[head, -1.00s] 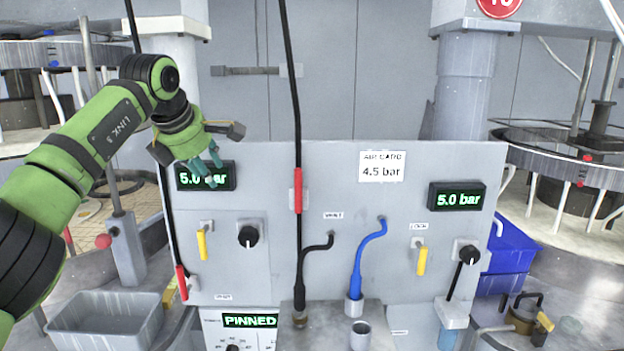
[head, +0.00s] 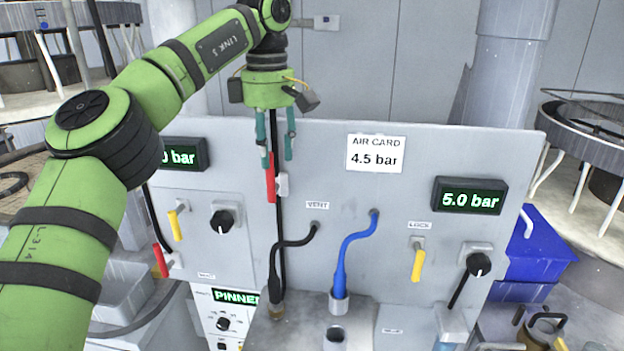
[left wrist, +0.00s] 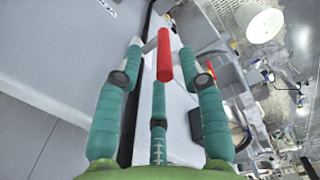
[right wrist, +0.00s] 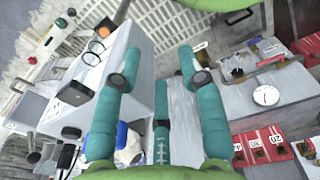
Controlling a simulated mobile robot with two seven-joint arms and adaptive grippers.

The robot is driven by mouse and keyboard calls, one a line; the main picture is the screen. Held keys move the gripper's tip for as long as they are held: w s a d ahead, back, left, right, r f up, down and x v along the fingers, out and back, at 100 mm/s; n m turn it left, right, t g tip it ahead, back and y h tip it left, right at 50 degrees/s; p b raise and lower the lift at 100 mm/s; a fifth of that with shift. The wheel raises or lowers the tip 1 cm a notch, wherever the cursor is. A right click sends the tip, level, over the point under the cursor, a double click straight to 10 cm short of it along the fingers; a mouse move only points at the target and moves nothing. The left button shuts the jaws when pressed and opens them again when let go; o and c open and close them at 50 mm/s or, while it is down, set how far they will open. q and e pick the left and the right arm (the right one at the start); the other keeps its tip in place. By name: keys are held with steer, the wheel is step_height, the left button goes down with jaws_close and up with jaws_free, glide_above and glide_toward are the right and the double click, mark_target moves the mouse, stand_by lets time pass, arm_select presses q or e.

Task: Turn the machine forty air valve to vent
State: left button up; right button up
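A red valve lever (head: 270,182) hangs upright on the black pipe (head: 280,235) in front of the grey panel, left of the VENT label (head: 317,205). My left gripper (head: 277,160) points down at the lever's upper part, its teal fingers spread. In the left wrist view the red lever (left wrist: 164,56) shows between the open fingertips (left wrist: 160,52), with gaps on both sides; I cannot tell whether anything touches. A second red lever (head: 160,261) is at the panel's lower left. My right gripper (right wrist: 160,55) is open and empty, away from the panel.
The panel holds an AIR CARD reading 4.5 bar (head: 375,154), a 5.0 bar display (head: 468,196), yellow levers (head: 417,264) and black knobs (head: 222,221). A blue hose (head: 344,255) and black hose (head: 290,244) stand below. Red bins (right wrist: 262,146) show in the right wrist view.

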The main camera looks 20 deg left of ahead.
mark_target(271, 183)
arm_select(q)
steer(key=shift+a+f, duration=0.1)
steer(key=shift+f, duration=0.35)
steer(key=f, duration=0.5)
steer(key=shift+s+a+p, duration=0.2)
steer(key=shift+a+p, duration=0.2)
steer(key=shift+w+d+f, duration=0.1)
steer(key=shift+d+f, duration=0.05)
steer(key=shift+f, duration=0.4)
arm_select(e)
steer(key=shift+s+a+r, duration=0.15)
steer(key=shift+a+r, duration=0.3)
steer(key=shift+a, duration=0.35)
arm_select(q)
jaws_close()
